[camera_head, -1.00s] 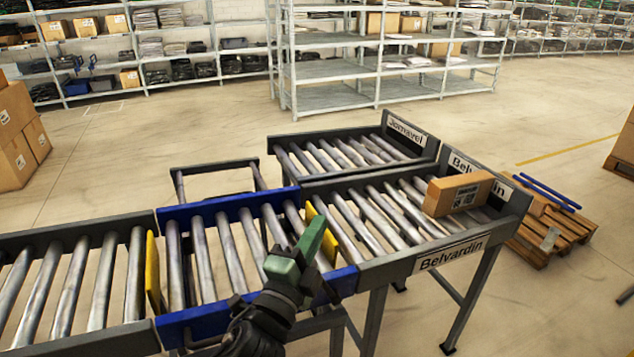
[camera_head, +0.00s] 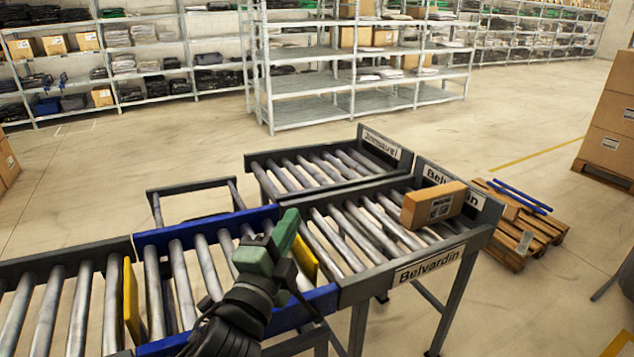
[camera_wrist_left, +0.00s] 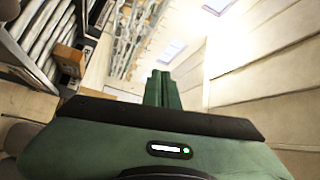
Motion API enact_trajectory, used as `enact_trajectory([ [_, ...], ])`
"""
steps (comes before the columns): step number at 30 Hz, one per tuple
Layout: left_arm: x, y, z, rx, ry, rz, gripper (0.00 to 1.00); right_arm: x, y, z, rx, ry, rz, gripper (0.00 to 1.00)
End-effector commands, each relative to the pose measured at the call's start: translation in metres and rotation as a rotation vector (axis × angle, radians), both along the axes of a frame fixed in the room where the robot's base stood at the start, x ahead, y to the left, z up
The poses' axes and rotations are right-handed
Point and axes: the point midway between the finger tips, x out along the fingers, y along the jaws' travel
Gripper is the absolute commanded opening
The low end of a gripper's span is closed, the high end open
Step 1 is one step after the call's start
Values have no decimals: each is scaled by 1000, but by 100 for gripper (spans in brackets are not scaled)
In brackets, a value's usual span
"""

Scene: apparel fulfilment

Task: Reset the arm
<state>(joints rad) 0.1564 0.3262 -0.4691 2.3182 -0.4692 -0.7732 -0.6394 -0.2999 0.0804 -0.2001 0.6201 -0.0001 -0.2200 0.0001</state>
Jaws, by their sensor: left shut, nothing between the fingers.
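My left gripper (camera_head: 275,242) is green and black. In the head view it is raised over the blue-framed section of the roller conveyor (camera_head: 160,240), near the yellow plate, and points up and to the right. Its fingers are shut together with nothing between them, which also shows in the left wrist view (camera_wrist_left: 162,88). My right gripper is not in the frames. A cardboard box (camera_head: 433,205) with a label lies on the Belvardin lane at the right end of the conveyor, well apart from the left gripper.
A second lane (camera_head: 320,165) runs behind the Belvardin lane. A wooden pallet (camera_head: 535,235) with blue bars stands on the floor to the right. Stacked cartons (camera_head: 612,120) stand at the far right. Metal shelves (camera_head: 310,110) line the back. Open floor lies between shelves and conveyor.

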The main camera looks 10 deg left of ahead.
Motion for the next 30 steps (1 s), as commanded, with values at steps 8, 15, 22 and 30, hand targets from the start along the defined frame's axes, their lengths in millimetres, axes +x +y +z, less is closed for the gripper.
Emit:
enact_trajectory([
  [8,-59,53,-164,-449,579,209,0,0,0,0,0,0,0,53],
  [15,-159,76,-269,-757,993,465,0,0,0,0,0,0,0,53],
  [22,-240,82,-315,-916,1230,667,0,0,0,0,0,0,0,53],
  [30,-268,82,-374,-971,1349,781,0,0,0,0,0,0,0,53],
])
